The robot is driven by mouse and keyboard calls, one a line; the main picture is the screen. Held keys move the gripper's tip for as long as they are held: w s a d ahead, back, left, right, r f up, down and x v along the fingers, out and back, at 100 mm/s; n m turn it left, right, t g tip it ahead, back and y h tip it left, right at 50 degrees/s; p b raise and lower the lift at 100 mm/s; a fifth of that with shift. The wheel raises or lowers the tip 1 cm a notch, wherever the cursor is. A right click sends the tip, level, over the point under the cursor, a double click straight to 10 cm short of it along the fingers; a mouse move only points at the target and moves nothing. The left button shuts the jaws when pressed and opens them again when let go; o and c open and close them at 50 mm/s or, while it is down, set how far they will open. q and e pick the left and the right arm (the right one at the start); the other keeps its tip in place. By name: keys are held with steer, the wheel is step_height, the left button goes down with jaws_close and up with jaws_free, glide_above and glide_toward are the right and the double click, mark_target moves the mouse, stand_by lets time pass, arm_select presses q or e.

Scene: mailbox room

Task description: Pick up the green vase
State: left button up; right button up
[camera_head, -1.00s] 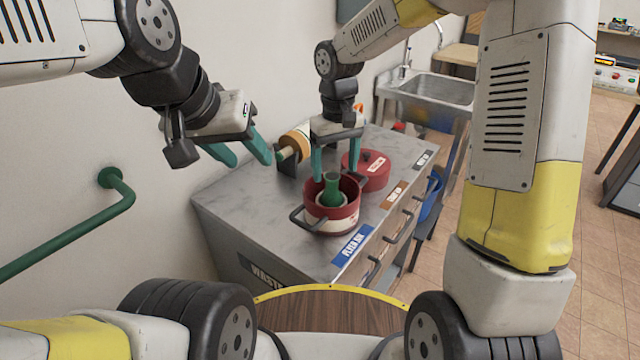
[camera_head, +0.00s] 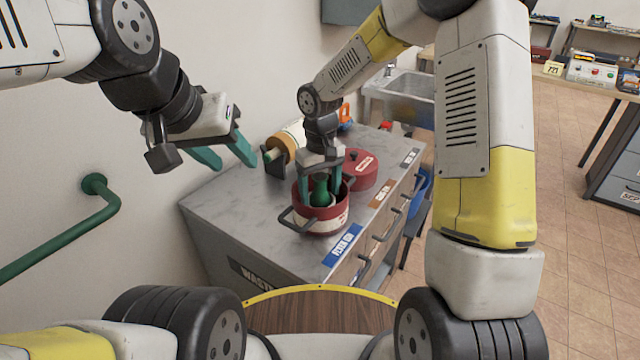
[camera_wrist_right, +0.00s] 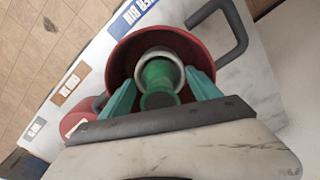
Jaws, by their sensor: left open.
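The green vase (camera_head: 320,190) stands upright inside a red pot (camera_head: 313,227) on the grey counter. In the right wrist view the vase (camera_wrist_right: 158,76) sits inside a pale ring within the red pot (camera_wrist_right: 128,57). My right gripper (camera_head: 321,194) points down into the pot, one teal finger on each side of the vase. In the wrist view its fingers (camera_wrist_right: 161,88) look spread, with a gap to the vase on both sides. My left gripper (camera_head: 233,163) is open and empty, up to the left of the pot. The vase's base is hidden.
The counter (camera_head: 232,197) is clear left of the pot. A red lid (camera_head: 362,172) lies behind the pot at right. A roll on a holder (camera_head: 284,146) stands at the back left. A sink (camera_head: 402,97) is beyond. A green rail (camera_head: 95,190) is on the left wall.

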steer(key=c, duration=1.4)
steer(key=shift+r, duration=0.15)
